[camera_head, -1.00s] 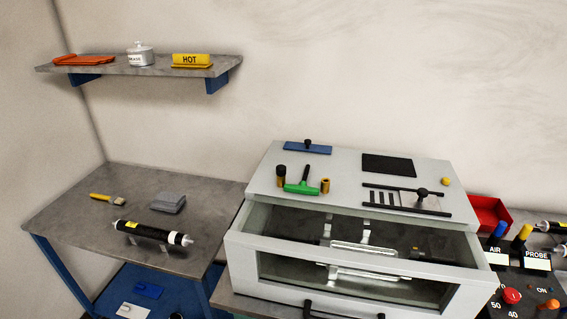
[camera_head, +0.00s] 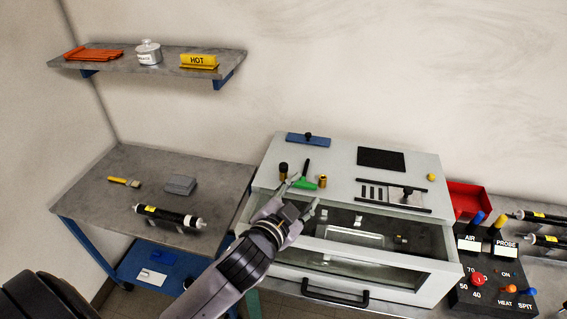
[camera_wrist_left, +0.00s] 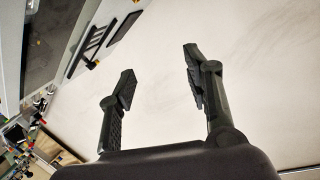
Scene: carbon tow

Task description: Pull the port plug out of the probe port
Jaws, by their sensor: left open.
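On top of the pale grey oven (camera_head: 342,160) stands a short upright piece (camera_head: 283,170) with a black top and brass lower part; it looks like the port plug seated in the probe port. A similar brass piece (camera_head: 322,181) without a black top stands to its right. My left gripper (camera_head: 300,194) is open and empty, its fingers over the oven's front left edge, just in front of these pieces in the picture and apparently touching neither. In the left wrist view the open fingers (camera_wrist_left: 158,84) have only the wall between them. My right gripper is not in view.
A black slotted plate (camera_head: 385,195) and a dark pad (camera_head: 381,158) lie to the right. The oven's glazed front (camera_head: 350,268) stands out, open at the top. A control box (camera_head: 490,275) is at right.

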